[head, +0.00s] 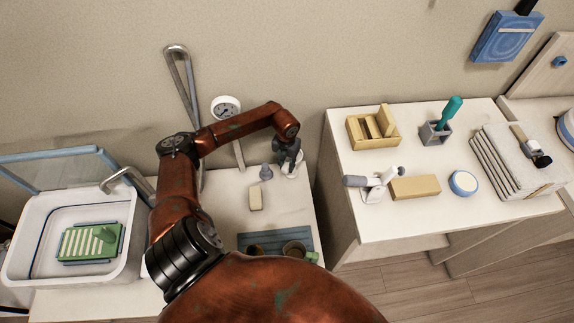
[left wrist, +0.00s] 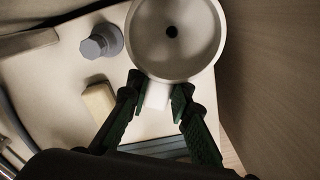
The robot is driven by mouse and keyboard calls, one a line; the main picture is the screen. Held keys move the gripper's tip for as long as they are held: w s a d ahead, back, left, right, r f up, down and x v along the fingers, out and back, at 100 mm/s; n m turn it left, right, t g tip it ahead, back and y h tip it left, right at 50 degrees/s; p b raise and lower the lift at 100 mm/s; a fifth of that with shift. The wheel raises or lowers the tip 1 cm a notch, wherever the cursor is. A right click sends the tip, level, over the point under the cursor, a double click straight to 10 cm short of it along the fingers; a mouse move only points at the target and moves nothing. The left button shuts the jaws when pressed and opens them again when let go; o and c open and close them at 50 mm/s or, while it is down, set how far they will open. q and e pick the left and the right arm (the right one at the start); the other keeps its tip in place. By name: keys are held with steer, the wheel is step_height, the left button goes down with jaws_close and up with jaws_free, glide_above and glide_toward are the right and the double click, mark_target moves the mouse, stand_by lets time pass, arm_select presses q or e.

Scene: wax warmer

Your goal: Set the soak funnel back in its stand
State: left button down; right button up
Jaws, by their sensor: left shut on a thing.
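My left gripper (head: 290,157) is over the back right of the left-hand counter. In the left wrist view its two fingers (left wrist: 157,100) are shut on the small white tab of the soak funnel (left wrist: 178,40). The funnel is a pale round bowl with a dark hole in its middle. In the head view only a little of the white funnel (head: 293,173) shows below the gripper. I cannot make out the stand, or tell whether the funnel rests on anything. My right gripper is not in view.
A grey faceted piece (head: 266,172) and a cream block (head: 256,198) are left of the gripper. A gauge (head: 226,107) stands behind. A blue mat (head: 250,239) with cups lies in front. A white sink (head: 22,258) is left. A gap separates the right-hand counter (head: 420,222).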

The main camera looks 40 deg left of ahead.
arm_select(q)
steer(key=shift+f+b, duration=0.65)
steer(key=shift+f, duration=0.6)
steer(key=c, duration=1.7)
jaws_free()
steer(key=shift+o, duration=0.2)
steer(key=shift+o, duration=1.3)
steer(key=shift+r, duration=0.3)
steer(key=shift+r+p, duration=0.5)
steer(key=shift+p, duration=0.05)
steer(key=shift+r, duration=0.35)
